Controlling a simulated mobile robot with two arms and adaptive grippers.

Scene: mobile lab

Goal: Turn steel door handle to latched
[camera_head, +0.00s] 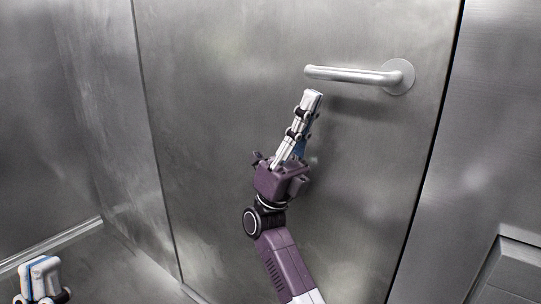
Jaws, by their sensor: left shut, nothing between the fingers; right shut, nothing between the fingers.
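The steel door handle (345,75) is a silver lever on a round plate at the upper right of the steel door (215,110). Its lever points left from the plate and lies close to level. My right gripper (313,95) is shut and empty, pointing up, with its fingertips just below the free left end of the lever. I cannot tell whether they touch it. My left gripper (39,266) is at the bottom left corner, shut and empty, far from the handle. Its lower part is cut off by the picture's edge.
The door's right edge (432,150) is a dark gap beside a steel wall panel (490,130). A steel wall (85,110) stands to the left. A raised steel box-like part (512,270) is at the bottom right. The space in front of the door left of my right arm is clear.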

